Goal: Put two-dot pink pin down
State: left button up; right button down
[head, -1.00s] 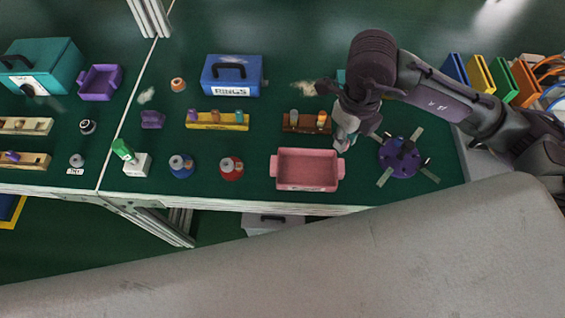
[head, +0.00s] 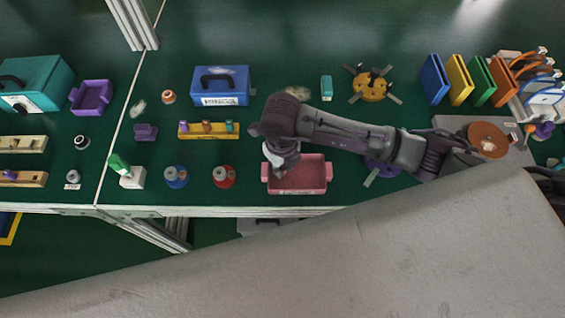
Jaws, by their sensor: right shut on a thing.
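My right gripper (head: 279,164) hangs over the left part of the pink tray (head: 313,189). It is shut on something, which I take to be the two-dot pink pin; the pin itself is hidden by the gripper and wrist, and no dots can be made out. The visible floor of the tray looks empty. I cannot tell whether the fingertips are above its floor or touching it. My left gripper is not in view.
A yellow rack (head: 208,136) with several pins and a blue case (head: 219,97) stand behind and left. Blue (head: 176,177) and red (head: 224,177) round pieces sit left of the tray. My arm partly covers a purple round fixture (head: 381,168).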

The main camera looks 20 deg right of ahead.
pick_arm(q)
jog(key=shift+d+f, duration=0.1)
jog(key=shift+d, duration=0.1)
pick_arm(e)
jog(key=shift+f, duration=0.1)
jog(key=shift+f, duration=0.15)
jog(key=c, duration=1.1)
grip_release()
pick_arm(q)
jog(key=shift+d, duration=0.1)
pick_arm(e)
jog(key=shift+r, duration=0.25)
pick_arm(q)
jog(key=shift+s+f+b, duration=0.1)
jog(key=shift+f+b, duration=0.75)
jog(key=shift+b, duration=0.15)
pick_arm(e)
notch_tip(320, 180, up, 12)
jog(key=shift+a, duration=0.1)
